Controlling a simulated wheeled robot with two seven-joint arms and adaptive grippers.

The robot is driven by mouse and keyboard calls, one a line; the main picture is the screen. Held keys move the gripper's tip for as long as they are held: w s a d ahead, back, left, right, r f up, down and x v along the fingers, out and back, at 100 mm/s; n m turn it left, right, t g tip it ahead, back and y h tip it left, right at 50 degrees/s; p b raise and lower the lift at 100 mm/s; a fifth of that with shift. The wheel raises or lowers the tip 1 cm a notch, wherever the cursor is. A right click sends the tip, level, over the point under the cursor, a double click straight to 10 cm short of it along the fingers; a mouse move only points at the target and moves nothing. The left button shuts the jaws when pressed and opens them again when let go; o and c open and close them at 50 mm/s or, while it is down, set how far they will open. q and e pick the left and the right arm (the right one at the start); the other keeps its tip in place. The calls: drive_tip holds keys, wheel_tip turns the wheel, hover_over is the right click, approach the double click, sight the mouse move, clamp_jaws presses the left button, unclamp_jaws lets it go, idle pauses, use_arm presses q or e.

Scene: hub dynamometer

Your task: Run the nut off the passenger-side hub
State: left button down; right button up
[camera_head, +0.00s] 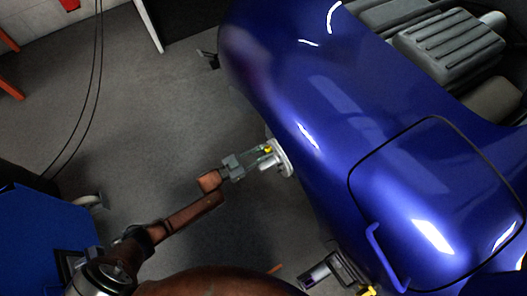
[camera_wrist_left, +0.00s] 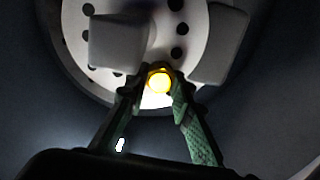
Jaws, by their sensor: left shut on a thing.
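The hub (camera_head: 285,160) is a pale disc on the side of the blue car body in the head view. In the left wrist view the hub (camera_wrist_left: 82,42) is a whitish round face with dark holes, and two light grey blocks stand out in front of it.
The glossy blue car body (camera_head: 330,110) fills the right side, close beyond the hub. A dark fixture with a cylinder (camera_head: 318,275) stands near the bottom. A blue cabinet (camera_head: 45,235) is at the lower left. Grey floor (camera_head: 150,110) is open left of the car.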

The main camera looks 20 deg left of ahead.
use_arm(q)
drive_tip(key=n, duration=0.5)
drive_tip(key=shift+n, duration=0.4)
drive_tip(key=n, duration=0.5)
drive_tip(key=shift+s+f+n, duration=0.1)
drive_tip(key=shift+n, duration=0.2)
drive_tip(key=n, duration=0.5)
drive_tip(key=shift+f, duration=0.1)
drive_tip(key=n+b, duration=0.1)
drive_tip(key=n, duration=0.4)
drive_tip(key=shift+s, duration=0.1)
drive_tip(key=shift+d, duration=0.1)
drive_tip(key=c, duration=1.8)
unclamp_jaws()
drive_tip(key=shift+c, duration=0.2)
